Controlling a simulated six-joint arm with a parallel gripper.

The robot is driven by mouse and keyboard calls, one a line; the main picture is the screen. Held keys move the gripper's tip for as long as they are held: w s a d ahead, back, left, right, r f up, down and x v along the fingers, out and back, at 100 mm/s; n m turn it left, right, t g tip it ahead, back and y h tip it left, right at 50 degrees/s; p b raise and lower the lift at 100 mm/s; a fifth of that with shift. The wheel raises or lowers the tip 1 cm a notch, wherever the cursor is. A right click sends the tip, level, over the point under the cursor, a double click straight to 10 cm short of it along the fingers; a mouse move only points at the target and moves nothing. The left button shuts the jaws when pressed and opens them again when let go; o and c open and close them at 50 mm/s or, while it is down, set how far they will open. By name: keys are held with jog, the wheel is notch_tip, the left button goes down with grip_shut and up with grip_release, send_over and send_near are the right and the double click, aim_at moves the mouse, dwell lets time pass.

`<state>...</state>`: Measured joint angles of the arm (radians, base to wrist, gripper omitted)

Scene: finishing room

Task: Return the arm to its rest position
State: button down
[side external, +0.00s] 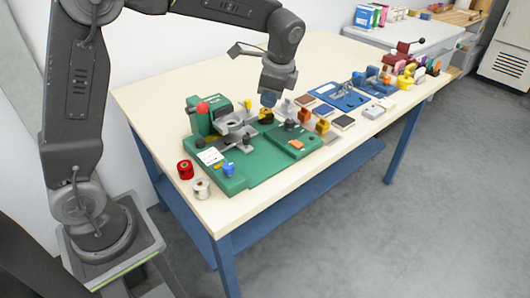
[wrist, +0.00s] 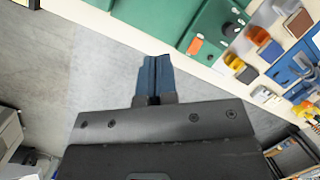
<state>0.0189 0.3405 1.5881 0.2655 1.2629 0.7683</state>
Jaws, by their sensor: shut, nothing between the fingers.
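My gripper (side external: 268,99) hangs above the back part of the green machine base (side external: 252,173) in the side external view. In the wrist view its two blue fingers (wrist: 154,72) are together with nothing between them. The wrist view also shows the green base (wrist: 170,18) at the top, apart from the fingertips. My arm reaches over the table (side external: 150,97) from the left.
A red spool (side external: 185,170) and a silver spool (side external: 201,188) stand at the table's front left. A blue tray (side external: 340,97) and several coloured tools lie to the right. The table's back left is bare. Grey floor (side external: 400,220) lies in front.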

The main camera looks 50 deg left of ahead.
jog(key=s+d+r+n+t+h, duration=0.1)
jog(key=s+n, duration=0.4)
jog(key=s, duration=0.6)
jog(key=s+d+r+n+t+h, duration=0.2)
jog(key=s+n+t, duration=0.3)
jog(key=s, duration=0.7)
jog(key=shift+d+r, duration=0.35)
jog(key=shift+r, duration=0.35)
